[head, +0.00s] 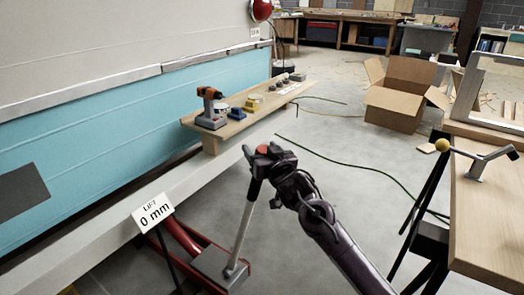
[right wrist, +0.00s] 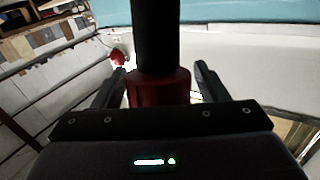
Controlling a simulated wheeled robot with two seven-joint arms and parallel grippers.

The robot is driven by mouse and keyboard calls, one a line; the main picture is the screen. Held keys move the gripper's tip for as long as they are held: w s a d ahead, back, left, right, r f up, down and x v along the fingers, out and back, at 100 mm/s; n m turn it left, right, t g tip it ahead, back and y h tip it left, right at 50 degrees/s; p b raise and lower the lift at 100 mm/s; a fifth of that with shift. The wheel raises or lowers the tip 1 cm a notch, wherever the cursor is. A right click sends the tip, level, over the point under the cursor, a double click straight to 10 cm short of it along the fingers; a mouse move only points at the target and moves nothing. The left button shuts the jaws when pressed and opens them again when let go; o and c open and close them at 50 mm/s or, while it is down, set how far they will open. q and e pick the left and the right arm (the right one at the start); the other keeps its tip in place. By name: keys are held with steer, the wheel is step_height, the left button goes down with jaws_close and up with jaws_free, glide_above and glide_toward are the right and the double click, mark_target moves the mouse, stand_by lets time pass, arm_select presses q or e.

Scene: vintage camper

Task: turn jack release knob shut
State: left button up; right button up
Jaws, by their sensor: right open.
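The jack (head: 222,270) is low on the floor beside the camper, with a red frame and a grey top plate. Its silver handle (head: 243,230) slants up to a black grip and a red knob (head: 262,149) at the upper end. My right gripper (head: 262,153) is at this upper end, its fingers apart. In the right wrist view the red knob (right wrist: 160,88) lies between the two open fingers, with a gap on each side, and the black grip (right wrist: 156,35) runs on beyond it. Whether the knob is open or shut cannot be told. My left gripper is not in view.
A workbench (head: 490,215) stands right, an open carton (head: 400,95) behind. A green hose (head: 350,170) crosses the floor.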

steer(key=shift+c, duration=0.4)
steer(key=c, duration=0.9)
